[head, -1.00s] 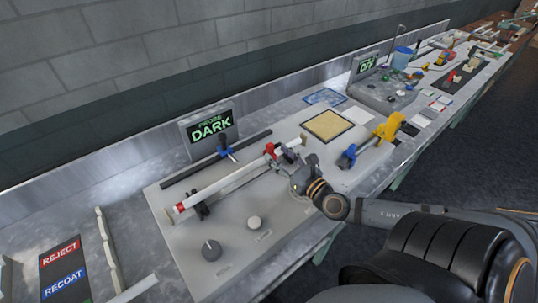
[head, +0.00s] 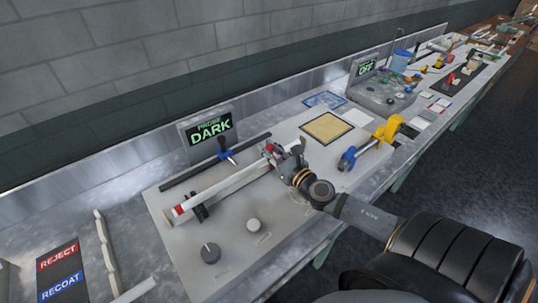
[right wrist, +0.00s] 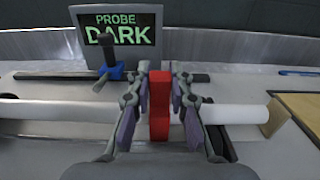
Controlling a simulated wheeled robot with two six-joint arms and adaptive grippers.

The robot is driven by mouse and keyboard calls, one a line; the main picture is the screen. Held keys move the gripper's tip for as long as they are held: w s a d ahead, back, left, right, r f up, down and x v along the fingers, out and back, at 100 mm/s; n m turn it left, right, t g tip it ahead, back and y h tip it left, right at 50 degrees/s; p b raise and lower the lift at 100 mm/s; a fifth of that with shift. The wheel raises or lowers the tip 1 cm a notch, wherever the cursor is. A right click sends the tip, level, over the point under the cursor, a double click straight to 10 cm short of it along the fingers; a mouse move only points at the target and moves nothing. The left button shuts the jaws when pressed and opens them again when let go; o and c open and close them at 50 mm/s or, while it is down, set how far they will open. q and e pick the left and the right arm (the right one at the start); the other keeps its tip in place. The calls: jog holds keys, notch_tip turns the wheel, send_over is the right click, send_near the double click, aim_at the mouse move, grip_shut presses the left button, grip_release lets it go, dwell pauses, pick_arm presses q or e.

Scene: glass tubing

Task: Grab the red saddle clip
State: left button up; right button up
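The red saddle clip (right wrist: 159,105) sits upright on the white glass tube (right wrist: 60,112) in the right wrist view. My right gripper (right wrist: 161,85) is around it, one finger on each side. Narrow gaps show between the fingers and the clip, so the gripper looks open. In the head view my right gripper (head: 282,158) is at the right part of the tube (head: 225,187) and partly hides the red clip (head: 269,149). My left gripper is not in view.
A probe display (head: 209,128) reading DARK stands behind the tube. A blue-based tool (head: 225,152) is by the dark rail. A yellow square pad (head: 327,126) and a blue-and-yellow clamp (head: 372,144) lie to the right. Two knobs stand in front.

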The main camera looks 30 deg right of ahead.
jog(key=shift+c, duration=0.8)
notch_tip(320, 180, up, 10)
jog(key=p, duration=0.4)
jog(key=shift+p, duration=0.4)
